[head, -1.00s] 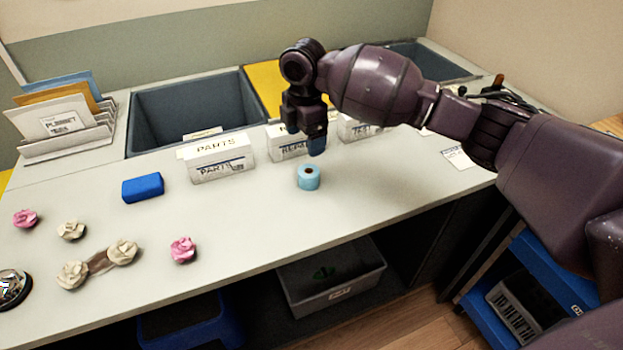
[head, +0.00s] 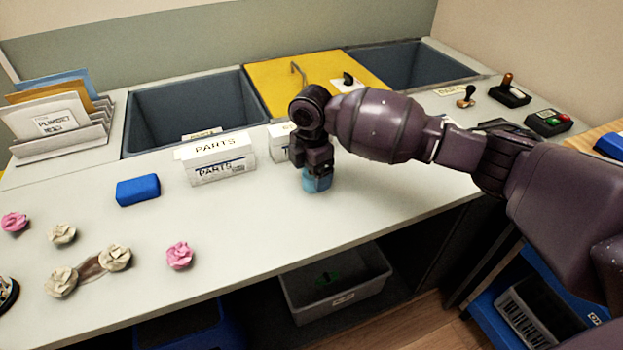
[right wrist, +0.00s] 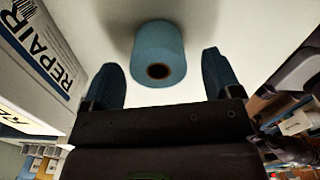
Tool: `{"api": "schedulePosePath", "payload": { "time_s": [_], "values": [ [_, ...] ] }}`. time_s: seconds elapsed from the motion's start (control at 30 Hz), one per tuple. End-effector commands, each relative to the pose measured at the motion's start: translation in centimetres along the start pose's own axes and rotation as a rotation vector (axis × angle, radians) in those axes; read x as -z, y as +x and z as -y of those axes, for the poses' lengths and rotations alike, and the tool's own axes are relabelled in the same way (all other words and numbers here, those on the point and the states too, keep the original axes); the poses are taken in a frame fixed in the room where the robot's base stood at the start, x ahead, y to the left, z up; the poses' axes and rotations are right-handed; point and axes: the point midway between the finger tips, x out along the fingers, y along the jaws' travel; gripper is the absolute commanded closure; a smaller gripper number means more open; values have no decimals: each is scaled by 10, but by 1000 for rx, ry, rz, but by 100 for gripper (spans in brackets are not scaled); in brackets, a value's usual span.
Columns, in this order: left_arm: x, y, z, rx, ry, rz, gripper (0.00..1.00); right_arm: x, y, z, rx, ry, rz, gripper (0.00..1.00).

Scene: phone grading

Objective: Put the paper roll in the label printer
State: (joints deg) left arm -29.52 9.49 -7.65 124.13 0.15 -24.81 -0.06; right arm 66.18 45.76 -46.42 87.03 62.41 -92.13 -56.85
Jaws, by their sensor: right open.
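The paper roll (head: 317,184) is a light blue cylinder standing on the pale worktop, partly hidden by my right gripper in the head view. In the right wrist view the roll (right wrist: 158,50) shows its dark core hole. My right gripper (head: 314,172) points down over the roll. In the right wrist view the open right gripper (right wrist: 160,78) has one blue finger on each side of the roll's near end, with gaps between fingers and roll. I cannot make out a label printer for certain. My left gripper is not in view.
White PARTS boxes (head: 220,160) and a REPAIR box (right wrist: 40,45) stand close by the roll. A blue block (head: 138,190) and several paper flowers (head: 180,256) lie to the left. Grey bins (head: 190,112) and a yellow panel (head: 300,80) are behind. The worktop's front edge is near.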

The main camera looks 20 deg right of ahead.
Motion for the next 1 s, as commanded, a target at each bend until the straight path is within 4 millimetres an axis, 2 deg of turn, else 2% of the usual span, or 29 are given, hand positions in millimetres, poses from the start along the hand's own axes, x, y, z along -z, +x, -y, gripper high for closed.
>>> {"api": "schedulePosePath", "payload": {
  "time_s": [0.07,0.3,0.6,0.7,0.87,1.0],
  "values": [
    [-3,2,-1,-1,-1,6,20,0,10,0,3,1,-1,16],
    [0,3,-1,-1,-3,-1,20,0,8,-1,-3,1,0,16],
    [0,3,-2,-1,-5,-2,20,0,8,0,-2,1,0,62],
    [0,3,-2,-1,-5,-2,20,0,8,-1,-2,1,0,74],
    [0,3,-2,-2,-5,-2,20,0,8,-1,-2,1,0,74],
    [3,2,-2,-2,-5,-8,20,0,0,-1,-5,1,1,74]
  ]
}}
